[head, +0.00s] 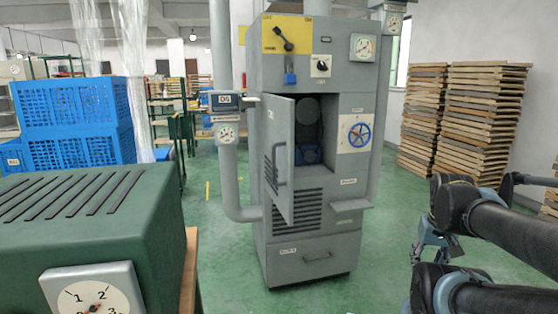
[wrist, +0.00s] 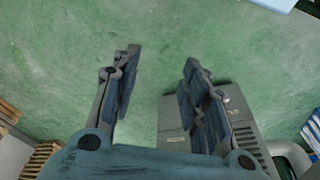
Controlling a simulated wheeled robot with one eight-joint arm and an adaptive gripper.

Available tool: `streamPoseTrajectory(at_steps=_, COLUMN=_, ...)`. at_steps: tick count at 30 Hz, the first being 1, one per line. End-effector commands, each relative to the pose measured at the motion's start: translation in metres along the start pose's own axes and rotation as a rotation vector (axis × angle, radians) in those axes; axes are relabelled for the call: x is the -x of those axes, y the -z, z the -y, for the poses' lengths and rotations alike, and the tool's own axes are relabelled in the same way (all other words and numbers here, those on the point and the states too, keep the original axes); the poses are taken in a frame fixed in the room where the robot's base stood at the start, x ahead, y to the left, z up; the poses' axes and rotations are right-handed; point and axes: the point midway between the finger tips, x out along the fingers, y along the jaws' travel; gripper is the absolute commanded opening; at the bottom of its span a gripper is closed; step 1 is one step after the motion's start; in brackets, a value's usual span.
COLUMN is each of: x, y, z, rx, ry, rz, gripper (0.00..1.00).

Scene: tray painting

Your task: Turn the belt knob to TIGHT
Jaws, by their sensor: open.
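A grey cabinet machine (head: 285,240) stands ahead in the head view with its door (head: 279,160) swung open. Inside the opening are a dark round part (head: 307,122) and a blue part (head: 308,153). A black knob on a white plate (head: 321,66) is on the upper front, and a blue handwheel (head: 359,134) is at the right. The labels are too small to read, so I cannot tell which is the belt knob. My gripper (wrist: 160,65) is open and empty in the wrist view, over green floor, apart from the cabinet.
A green machine with a dial (head: 93,298) fills the front left. Blue crates (head: 75,110) stand behind it. Pallet stacks (head: 465,120) are at the right.

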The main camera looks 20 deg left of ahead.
Motion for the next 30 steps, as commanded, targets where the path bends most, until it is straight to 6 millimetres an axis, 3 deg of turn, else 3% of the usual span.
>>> streamPoseTrajectory(at_steps=3, x=0.006, y=0.002, z=-0.002, rx=0.033, ry=-0.017, rz=-0.023, gripper=0.54)
streamPoseTrajectory(at_steps=8, x=0.014, y=0.040, z=-0.013, rx=0.169, ry=-0.092, rz=-0.079, gripper=0.54)
streamPoseTrajectory(at_steps=14, x=0.028, y=0.112, z=-0.021, rx=0.423, ry=-0.234, rz=-0.182, gripper=0.54)
streamPoseTrajectory(at_steps=20, x=0.042, y=0.188, z=-0.013, rx=0.688, ry=-0.383, rz=-0.278, gripper=0.54)
streamPoseTrajectory(at_steps=26, x=0.055, y=0.262, z=0.012, rx=0.957, ry=-0.541, rz=-0.371, gripper=0.54)
streamPoseTrajectory(at_steps=30, x=0.062, y=0.310, z=0.040, rx=1.147, ry=-0.656, rz=-0.432, gripper=0.54)
